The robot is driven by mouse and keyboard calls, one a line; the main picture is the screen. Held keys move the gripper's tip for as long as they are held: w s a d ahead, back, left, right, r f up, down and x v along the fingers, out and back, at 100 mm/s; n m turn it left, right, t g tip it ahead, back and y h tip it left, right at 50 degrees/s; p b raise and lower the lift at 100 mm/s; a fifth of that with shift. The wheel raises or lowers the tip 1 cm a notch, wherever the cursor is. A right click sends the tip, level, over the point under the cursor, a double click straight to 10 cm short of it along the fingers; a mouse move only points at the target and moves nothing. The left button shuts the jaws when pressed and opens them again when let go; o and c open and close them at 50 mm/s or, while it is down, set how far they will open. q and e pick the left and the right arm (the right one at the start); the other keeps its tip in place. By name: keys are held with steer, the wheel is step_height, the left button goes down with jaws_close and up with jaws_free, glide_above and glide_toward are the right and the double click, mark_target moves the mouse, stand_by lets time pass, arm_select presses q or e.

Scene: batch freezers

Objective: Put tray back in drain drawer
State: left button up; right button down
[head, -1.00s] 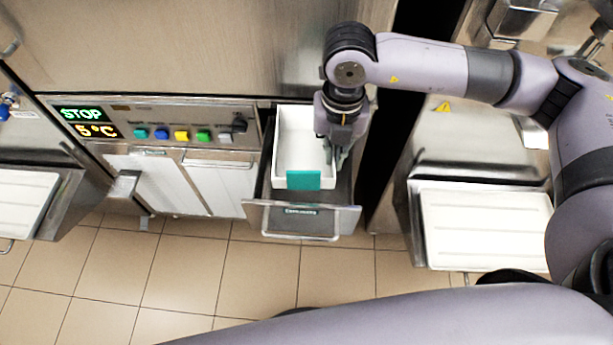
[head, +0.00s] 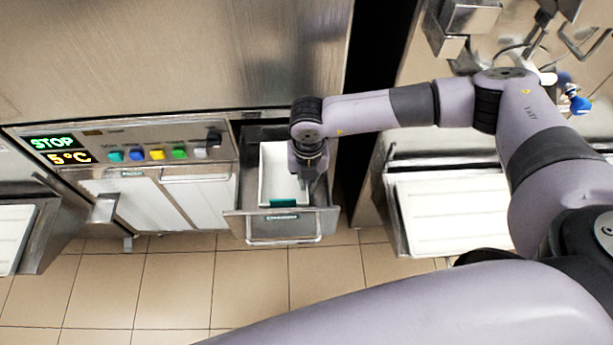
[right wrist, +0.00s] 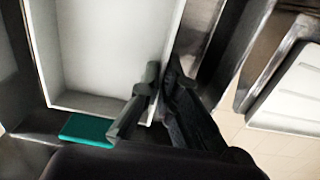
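The tray (head: 278,172) is a white, empty rectangular box with a teal tab (head: 283,203) at its front. It sits low inside the open metal drain drawer (head: 318,221), its front end just behind the drawer front. My right gripper (head: 306,188) is at the tray's right side, partly hidden by its own wrist. In the right wrist view, the right gripper (right wrist: 161,78) has one finger inside the tray (right wrist: 108,50) and one outside, closed on its side wall near the front corner. Whether the tray rests on the drawer floor is hidden. My left gripper is not in view.
A control panel (head: 130,152) with coloured buttons and a STOP display is left of the drawer, above white-fronted drawers. Another white tray (head: 455,213) lies on a unit to the right, past a dark gap. Tiled floor (head: 180,285) lies clear in front.

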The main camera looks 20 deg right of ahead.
steer(key=shift+w+d+f+p, duration=0.15)
steer(key=shift+w+f+p, duration=0.15)
steer(key=shift+w+f, duration=0.35)
steer(key=shift+s, duration=0.1)
steer(key=c, duration=2.3)
jaws_free()
steer(key=shift+f, duration=0.15)
steer(key=o, duration=0.5)
steer(key=shift+r, duration=0.55)
step_height(320, 180, up, 11)
steer(key=b, duration=0.2)
steer(key=shift+r, duration=0.15)
